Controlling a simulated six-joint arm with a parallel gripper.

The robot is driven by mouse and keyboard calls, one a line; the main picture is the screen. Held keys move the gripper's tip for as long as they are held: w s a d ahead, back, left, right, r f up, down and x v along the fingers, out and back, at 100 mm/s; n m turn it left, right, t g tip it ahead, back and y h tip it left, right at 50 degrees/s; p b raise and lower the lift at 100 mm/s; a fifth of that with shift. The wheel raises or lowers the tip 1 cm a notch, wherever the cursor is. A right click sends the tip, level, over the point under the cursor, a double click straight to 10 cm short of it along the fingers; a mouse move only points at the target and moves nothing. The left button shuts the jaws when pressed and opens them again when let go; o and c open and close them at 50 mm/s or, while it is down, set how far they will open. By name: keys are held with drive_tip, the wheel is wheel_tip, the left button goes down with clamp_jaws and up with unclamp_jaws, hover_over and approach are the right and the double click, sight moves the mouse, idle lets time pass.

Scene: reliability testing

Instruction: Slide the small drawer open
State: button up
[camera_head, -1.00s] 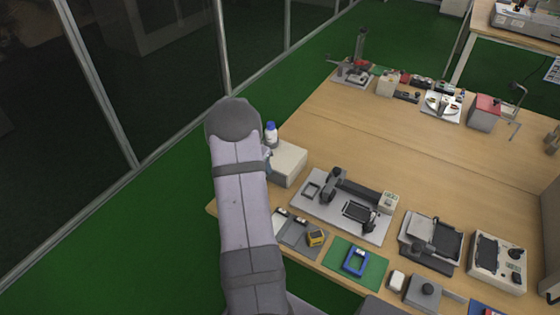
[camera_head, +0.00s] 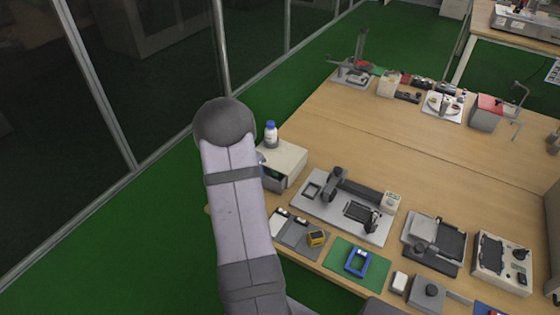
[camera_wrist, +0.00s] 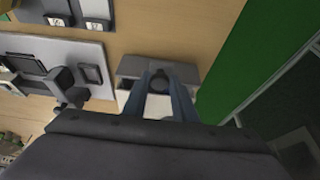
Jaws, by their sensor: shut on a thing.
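The small drawer belongs to a white cabinet (camera_head: 285,158) at the left edge of the table in the head view. A dark gap (camera_head: 274,178) with some green in it shows at the cabinet's front, so the drawer appears partly out. My arm hides most of the drawer there. In the wrist view the grey drawer part (camera_wrist: 130,66) lies beyond my fingers. My gripper (camera_wrist: 160,80) is shut on the dark round knob (camera_wrist: 160,84), one blue-grey finger on each side. My gripper's fingers are hidden in the head view.
A grey plate with a device (camera_head: 345,204) lies to the right. A grey tray (camera_head: 291,232) and green mat (camera_head: 374,264) lie nearer. Green floor is clear left of the table.

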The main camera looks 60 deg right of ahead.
drive_tip(key=a+b, duration=0.4)
drive_tip(key=a, duration=0.3)
drive_tip(key=shift+a, duration=0.3)
drive_tip(key=shift+b, duration=0.45)
idle(0.5)
drive_tip(key=o, duration=0.6)
drive_tip(key=shift+c, duration=0.2)
drive_tip(key=shift+r, duration=0.1)
drive_tip(key=shift+r+p, duration=1.55)
drive_tip(key=shift+r, duration=0.85)
